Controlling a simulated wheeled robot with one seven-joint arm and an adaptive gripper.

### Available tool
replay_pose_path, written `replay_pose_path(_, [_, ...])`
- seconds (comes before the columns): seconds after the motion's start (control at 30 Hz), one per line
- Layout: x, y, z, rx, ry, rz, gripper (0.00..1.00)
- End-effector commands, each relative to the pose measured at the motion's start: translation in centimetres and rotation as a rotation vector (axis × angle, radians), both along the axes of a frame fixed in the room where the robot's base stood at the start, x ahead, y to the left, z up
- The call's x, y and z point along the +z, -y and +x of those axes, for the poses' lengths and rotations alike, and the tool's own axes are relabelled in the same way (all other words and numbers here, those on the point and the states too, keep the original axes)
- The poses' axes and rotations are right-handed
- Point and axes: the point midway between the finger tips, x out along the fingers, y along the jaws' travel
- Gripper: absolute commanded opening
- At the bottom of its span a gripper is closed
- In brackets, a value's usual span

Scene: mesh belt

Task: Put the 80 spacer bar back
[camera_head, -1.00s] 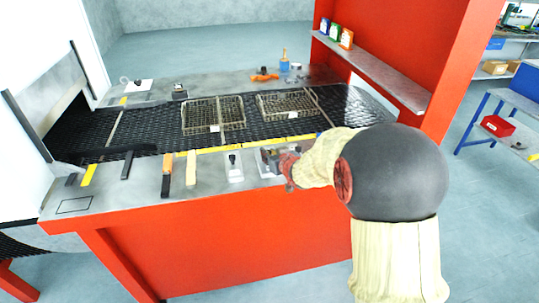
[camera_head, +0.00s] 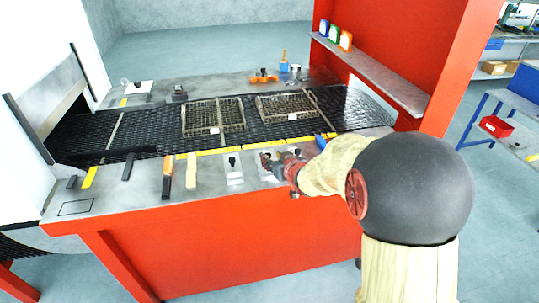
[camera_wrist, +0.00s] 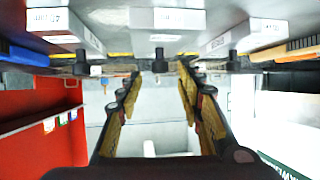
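Several pale blocks with black knobs stand in a row at the front of the bench; one (camera_head: 234,172) shows clear left of my gripper (camera_head: 272,160) in the head view. In the wrist view there are a left block (camera_wrist: 62,22), a middle block (camera_wrist: 167,19) and a right block (camera_wrist: 250,38), each with a printed label too blurred to read surely. I cannot tell which is the 80 spacer bar. My gripper (camera_wrist: 158,75) also shows in the wrist view, its yellow-padded fingers apart. The middle block's black knob appears between the fingertips; no grip on it shows.
A black mesh belt (camera_head: 160,125) with two wire baskets (camera_head: 205,113) (camera_head: 288,104) runs behind the row. A cream bar (camera_head: 191,172), an orange-and-black tool (camera_head: 167,178) and a black bar (camera_head: 127,166) lie to the left. A red post (camera_head: 445,75) rises at right.

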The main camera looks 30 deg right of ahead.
Motion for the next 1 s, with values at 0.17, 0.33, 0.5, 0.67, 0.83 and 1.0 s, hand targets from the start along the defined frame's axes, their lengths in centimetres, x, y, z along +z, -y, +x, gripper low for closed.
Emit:
replay_pose_path(0.17, [2.1,-0.4,-3.5,-0.001,0.001,-0.002,0.37])
replay_pose_path(0.33, [3.2,-0.7,-5.9,-0.001,0.001,-0.001,0.37])
replay_pose_path(0.5, [3.7,-0.9,-7.2,-0.001,-0.001,-0.002,0.37])
replay_pose_path(0.67, [5.5,-1.4,-8.1,-0.027,-0.035,-0.036,0.37])
replay_pose_path(0.83, [9.2,-3.7,-11.7,-0.089,-0.154,-0.085,0.37])
replay_pose_path(1.0, [11.7,-8.4,-18.5,-0.093,-0.32,-0.069,0.37])
